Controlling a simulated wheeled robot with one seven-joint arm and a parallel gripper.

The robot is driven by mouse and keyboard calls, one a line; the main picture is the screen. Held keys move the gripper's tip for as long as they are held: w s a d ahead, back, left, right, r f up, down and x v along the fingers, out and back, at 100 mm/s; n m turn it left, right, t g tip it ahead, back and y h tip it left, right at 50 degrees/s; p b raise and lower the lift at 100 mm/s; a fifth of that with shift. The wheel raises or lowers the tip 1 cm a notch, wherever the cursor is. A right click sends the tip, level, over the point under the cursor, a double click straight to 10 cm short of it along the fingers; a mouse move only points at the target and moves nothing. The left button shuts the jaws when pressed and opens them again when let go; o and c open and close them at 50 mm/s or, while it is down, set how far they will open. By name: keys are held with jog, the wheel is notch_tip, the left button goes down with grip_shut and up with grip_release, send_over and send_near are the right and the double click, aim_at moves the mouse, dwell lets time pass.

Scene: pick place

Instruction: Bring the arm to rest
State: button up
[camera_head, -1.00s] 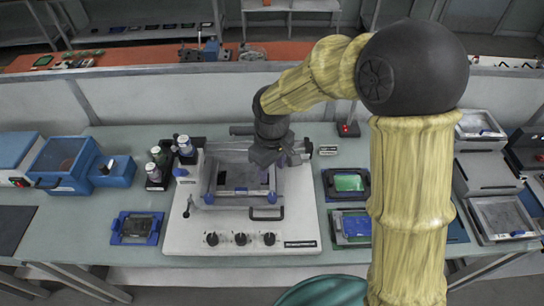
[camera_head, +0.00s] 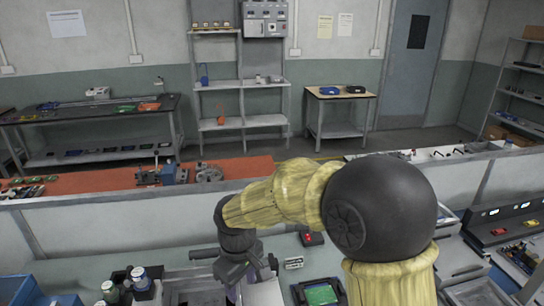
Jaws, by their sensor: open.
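My arm (camera_head: 290,190) reaches from the lower right toward the left, its yellow links and dark joints filling the lower middle. My gripper (camera_head: 240,290) hangs down at the bottom edge, over the machine on the workbench. It is open; its fingertips are hardly visible, and I cannot see whether anything lies between them. Part of the machine's grey tray (camera_head: 185,292) shows left of the gripper at the bottom edge.
Bottles (camera_head: 140,279) stand left of the gripper, and a blue bin (camera_head: 40,290) is at the lower left. A green-screened device (camera_head: 320,293) and a red-button box (camera_head: 311,238) lie to the right. A low partition (camera_head: 110,227) runs behind the bench.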

jog(key=s+d+m, duration=0.2)
jog(key=d+m, duration=0.1)
jog(key=d, duration=0.5)
jog(key=s+d+f+m+t, duration=0.1)
jog(key=s+d+m, duration=0.2)
jog(key=d, duration=0.5)
jog(key=s+d+f+m+t, duration=0.1)
jog(key=s+d+m, duration=0.1)
jog(key=d+m, duration=0.3)
jog(key=d, duration=0.3)
jog(key=shift+s+d, duration=0.15)
jog(key=shift+d, duration=0.05)
